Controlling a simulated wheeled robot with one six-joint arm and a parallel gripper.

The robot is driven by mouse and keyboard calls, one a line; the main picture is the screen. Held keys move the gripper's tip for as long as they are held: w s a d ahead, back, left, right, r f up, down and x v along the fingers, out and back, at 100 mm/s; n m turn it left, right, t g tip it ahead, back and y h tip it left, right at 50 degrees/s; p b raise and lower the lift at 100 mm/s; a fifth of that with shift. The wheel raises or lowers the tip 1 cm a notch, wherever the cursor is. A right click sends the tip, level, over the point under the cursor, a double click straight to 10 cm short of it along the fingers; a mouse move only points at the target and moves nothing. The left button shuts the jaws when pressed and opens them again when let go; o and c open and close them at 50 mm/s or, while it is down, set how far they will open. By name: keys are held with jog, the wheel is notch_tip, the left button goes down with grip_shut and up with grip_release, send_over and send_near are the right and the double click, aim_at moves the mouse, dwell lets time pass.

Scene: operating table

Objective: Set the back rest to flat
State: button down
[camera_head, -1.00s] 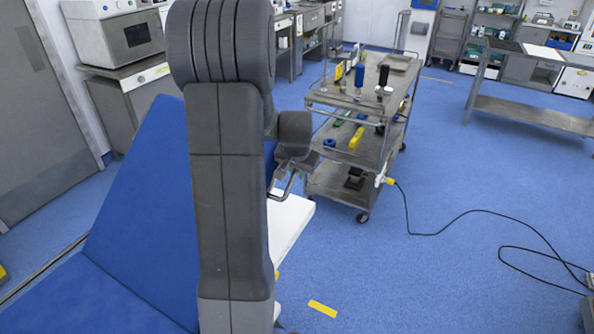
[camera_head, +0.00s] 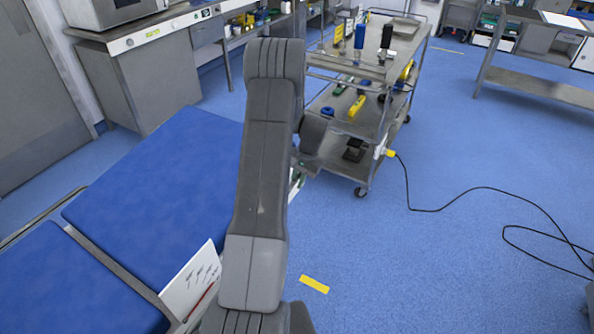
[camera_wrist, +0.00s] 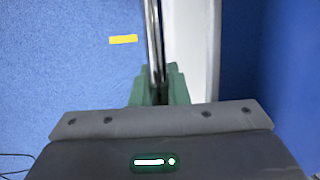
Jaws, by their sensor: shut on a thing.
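The back rest (camera_head: 160,190) is the far blue cushion of the operating table in the head view. It is much nearer level with the blue seat cushion (camera_head: 75,285), but I cannot tell whether it is fully flat. In the wrist view, my gripper (camera_wrist: 158,84) has its green fingers shut on a shiny metal bar (camera_wrist: 154,40). The bar runs beside a white panel (camera_wrist: 188,50) and the blue cushion (camera_wrist: 290,70). In the head view my arm hides most of the gripper and the bar.
A white card with drawings (camera_head: 195,280) is at the table's near side. A metal trolley (camera_head: 340,115) with tools stands beyond my arm. A black cable (camera_head: 470,190) lies on the floor at right. A yellow floor strip (camera_head: 314,284) is near the table. The floor at right is largely open.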

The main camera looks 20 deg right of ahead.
notch_tip(320, 180, down, 7)
jog(key=g+y+b, duration=0.1)
jog(key=b, duration=0.1)
jog(key=shift+f, duration=0.1)
jog(key=c, duration=1.4)
grip_release()
jog(key=shift+w+d+f, duration=0.1)
jog(key=shift+d, duration=0.05)
jog(key=shift+r, duration=0.2)
